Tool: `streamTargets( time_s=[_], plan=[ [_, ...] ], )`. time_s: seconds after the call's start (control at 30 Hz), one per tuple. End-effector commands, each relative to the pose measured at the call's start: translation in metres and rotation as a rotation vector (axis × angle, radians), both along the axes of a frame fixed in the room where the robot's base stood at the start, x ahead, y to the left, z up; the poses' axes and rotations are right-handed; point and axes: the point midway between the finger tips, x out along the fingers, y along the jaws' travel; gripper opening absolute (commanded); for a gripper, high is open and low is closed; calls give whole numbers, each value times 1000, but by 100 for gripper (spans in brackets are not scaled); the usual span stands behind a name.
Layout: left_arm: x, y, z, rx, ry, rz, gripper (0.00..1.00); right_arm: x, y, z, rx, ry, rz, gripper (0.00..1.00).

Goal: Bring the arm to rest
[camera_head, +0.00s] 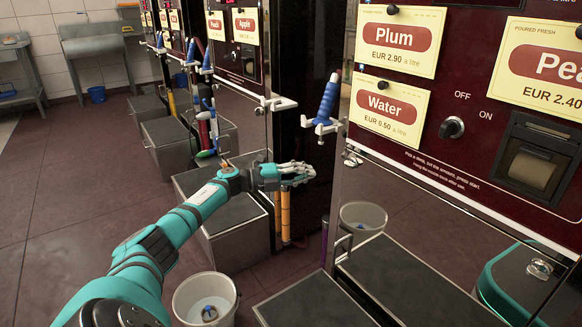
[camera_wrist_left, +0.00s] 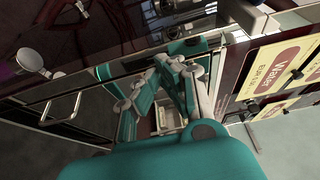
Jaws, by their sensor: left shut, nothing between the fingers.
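My left arm comes in from the left in the head view, in teal and dark grey. Its gripper (camera_head: 297,174) is shut and empty, pointing right in front of the gap between two pump machines. It is below and left of the blue nozzle (camera_head: 327,103) in its white holder, and apart from it. In the left wrist view the grey gripper fingers (camera_wrist_left: 176,98) show against a shiny panel with a reflection of the arm. My right gripper is in neither view.
The dark red machine front (camera_head: 470,110) with Plum and Water labels stands at right. Grey steps (camera_head: 315,303) stand along the machines. The floor at left is clear.

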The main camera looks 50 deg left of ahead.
Motion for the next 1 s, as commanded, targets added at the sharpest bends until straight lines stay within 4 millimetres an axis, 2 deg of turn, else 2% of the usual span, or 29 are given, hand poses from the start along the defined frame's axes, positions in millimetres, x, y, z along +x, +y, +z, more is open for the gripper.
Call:
streamTargets(
  time_s=[0.37,0.47,0.57,0.67,0.7,0.77,0.8,0.9,1.0],
  plan=[
    [0,-3,-1,-1,0,-4,0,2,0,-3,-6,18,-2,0],
    [2,-20,-8,-22,2,-20,0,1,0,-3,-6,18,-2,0],
    [5,-63,-24,-86,5,-61,0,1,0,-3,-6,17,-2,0],
    [1,-131,-44,-200,13,-115,0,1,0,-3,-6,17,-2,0],
    [-3,-161,-50,-260,19,-135,0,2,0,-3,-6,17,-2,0],
    [-14,-206,-57,-358,31,-161,0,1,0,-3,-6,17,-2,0],
    [-23,-235,-59,-430,42,-175,0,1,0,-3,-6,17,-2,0],
    [-55,-305,-54,-632,75,-203,0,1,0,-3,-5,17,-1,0],
    [-93,-359,-33,-855,117,-212,0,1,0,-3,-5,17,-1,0]
  ],
)
